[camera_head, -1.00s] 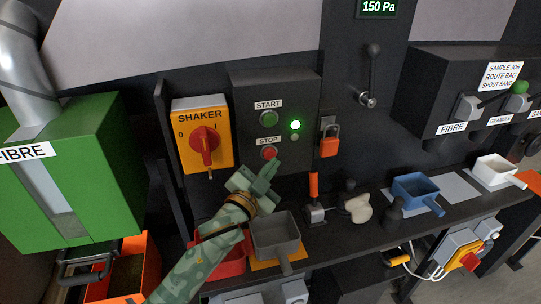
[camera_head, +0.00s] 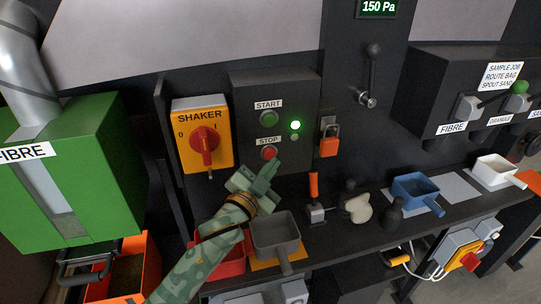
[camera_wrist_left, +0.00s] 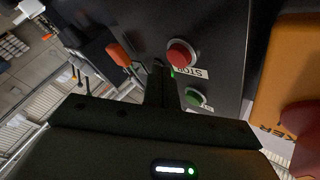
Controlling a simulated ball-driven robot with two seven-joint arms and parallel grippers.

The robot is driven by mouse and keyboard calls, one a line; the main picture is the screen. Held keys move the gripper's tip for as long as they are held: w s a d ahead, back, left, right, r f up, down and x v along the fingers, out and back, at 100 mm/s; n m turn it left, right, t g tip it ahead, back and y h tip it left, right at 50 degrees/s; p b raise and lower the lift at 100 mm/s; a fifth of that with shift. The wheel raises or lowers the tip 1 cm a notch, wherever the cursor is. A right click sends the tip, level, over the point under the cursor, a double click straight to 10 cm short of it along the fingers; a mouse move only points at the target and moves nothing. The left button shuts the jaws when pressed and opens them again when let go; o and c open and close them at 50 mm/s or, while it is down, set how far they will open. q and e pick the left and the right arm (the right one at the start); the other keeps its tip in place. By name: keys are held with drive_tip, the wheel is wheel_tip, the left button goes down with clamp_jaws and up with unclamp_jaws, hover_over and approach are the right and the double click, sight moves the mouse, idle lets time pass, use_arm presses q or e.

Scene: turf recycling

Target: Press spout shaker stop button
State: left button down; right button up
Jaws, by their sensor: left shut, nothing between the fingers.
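The red stop button (camera_head: 270,153) sits under the STOP label on a dark control box (camera_head: 300,95). The green start button (camera_head: 269,119) is above it, and a green lamp (camera_head: 295,125) glows to the right. My left gripper (camera_head: 272,166) is shut and empty, its tip just below the stop button. In the left wrist view the stop button (camera_wrist_left: 181,53) shows close to the fingers (camera_wrist_left: 158,70), with the green button (camera_wrist_left: 195,97) beyond. I cannot tell whether the tip touches the stop button. My right gripper is not in view.
A yellow shaker switch (camera_head: 203,135) with a red handle is left of the box. An orange padlock (camera_head: 329,140) hangs to the right. Below are a grey scoop (camera_head: 275,232), a red tray (camera_head: 222,262) and a blue scoop (camera_head: 414,187) on the shelf.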

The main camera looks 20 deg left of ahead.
use_arm(q)
drive_tip(key=shift+w, duration=0.1)
drive_tip(key=shift+w+a, duration=0.25)
drive_tip(key=shift+w+a, duration=0.25)
drive_tip(key=shift+w, duration=0.15)
idle(0.8)
drive_tip(key=shift+s+p, duration=0.15)
drive_tip(key=shift+p, duration=0.2)
drive_tip(key=shift+s+d, duration=0.5)
drive_tip(key=shift+s, duration=0.1)
drive_tip(key=shift+s+d+p, duration=0.45)
drive_tip(key=shift+s+d, duration=0.25)
drive_tip(key=shift+s, duration=0.35)
drive_tip(key=shift+s+d+p, duration=0.4)
drive_tip(key=shift+s+d, duration=0.3)
drive_tip(key=shift+s, duration=0.35)
